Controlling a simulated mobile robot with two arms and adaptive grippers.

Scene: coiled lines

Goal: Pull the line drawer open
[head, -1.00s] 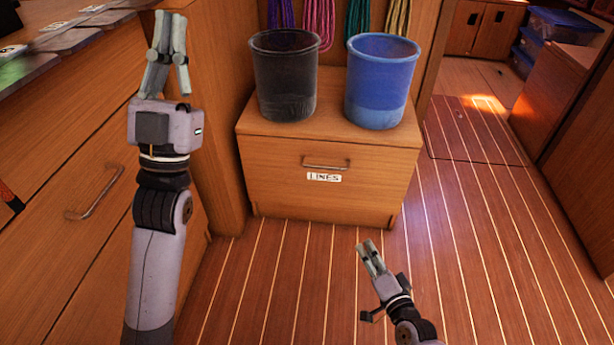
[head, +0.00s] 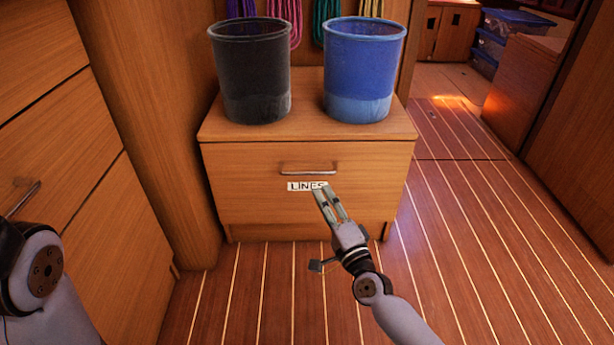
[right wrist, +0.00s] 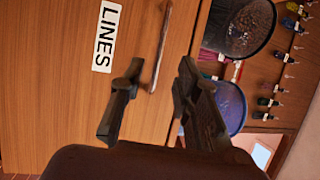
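The line drawer (head: 250,185) is the wooden front of a low cabinet and sits flush, closed. Its metal bar handle (head: 308,169) is above a white label reading LINES (head: 298,186). My right gripper (head: 322,190) is in front of the drawer, just below the handle, and covers part of the label. In the right wrist view its two fingers (right wrist: 160,78) are apart with nothing held. The handle (right wrist: 161,45) runs through the gap between them in that picture; I cannot tell the remaining distance. My left gripper is out of view.
A black bucket (head: 252,80) and a blue bucket (head: 362,75) stand on the cabinet top (head: 308,115). Coloured coiled lines (head: 328,20) hang behind. A wooden drawer unit (head: 60,130) stands at the left. The striped floor (head: 460,240) is clear to the right.

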